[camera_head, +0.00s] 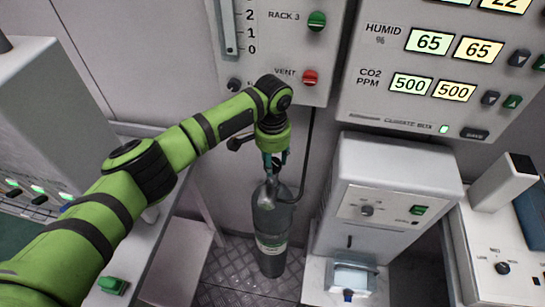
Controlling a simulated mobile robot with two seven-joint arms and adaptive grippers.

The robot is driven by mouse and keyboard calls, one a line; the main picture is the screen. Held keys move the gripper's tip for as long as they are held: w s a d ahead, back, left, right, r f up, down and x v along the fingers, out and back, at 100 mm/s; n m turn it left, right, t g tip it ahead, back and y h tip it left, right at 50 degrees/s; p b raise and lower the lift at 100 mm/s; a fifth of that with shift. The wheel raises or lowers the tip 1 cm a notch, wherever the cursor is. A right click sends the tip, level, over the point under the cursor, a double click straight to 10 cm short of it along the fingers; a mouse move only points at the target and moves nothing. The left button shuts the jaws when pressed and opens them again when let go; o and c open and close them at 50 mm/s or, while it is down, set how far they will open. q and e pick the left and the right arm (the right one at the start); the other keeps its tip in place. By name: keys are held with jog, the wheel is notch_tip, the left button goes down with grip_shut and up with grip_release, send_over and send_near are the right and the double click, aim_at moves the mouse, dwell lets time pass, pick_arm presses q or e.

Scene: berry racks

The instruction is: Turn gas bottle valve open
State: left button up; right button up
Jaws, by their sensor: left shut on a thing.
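A dark grey gas bottle (271,222) with a light label band stands upright on the floor near the middle of the view. Its valve is at the top, largely hidden by my gripper. My green left arm reaches in from the left, and my left gripper (274,162) points down over the bottle's top. The gripper is shut on the valve, though the fingers are small and partly hidden here. A dark hose (306,155) runs up from beside the valve along the wall. My right gripper is not in view.
A white cabinet (395,165) with a knob and green switch stands close right of the bottle. A climate box panel (380,105) and a vent panel (270,60) hang on the wall behind. A bench with a green button (113,285) lies at left.

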pick_arm(q)
jog(key=m, duration=0.3)
jog(key=shift+s+f+m, duration=0.1)
jog(key=shift+f+m, duration=0.05)
jog(key=shift+m, duration=0.25)
jog(key=m, duration=0.3)
jog(key=shift+m+p, duration=0.3)
jog(key=shift+p, duration=0.05)
jog(key=m, duration=0.3)
jog(key=shift+m, duration=0.3)
jog(key=m, duration=0.4)
jog(key=shift+f, duration=0.1)
jog(key=m, duration=0.4)
jog(key=shift+b, duration=0.4)
jog(key=m, duration=0.3)
jog(key=shift+m+b, duration=0.3)
jog(key=shift+m, duration=0.1)
jog(key=m+b, duration=0.1)
jog(key=m, duration=0.5)
jog(key=shift+s+m, duration=0.1)
jog(key=shift+m, duration=0.2)
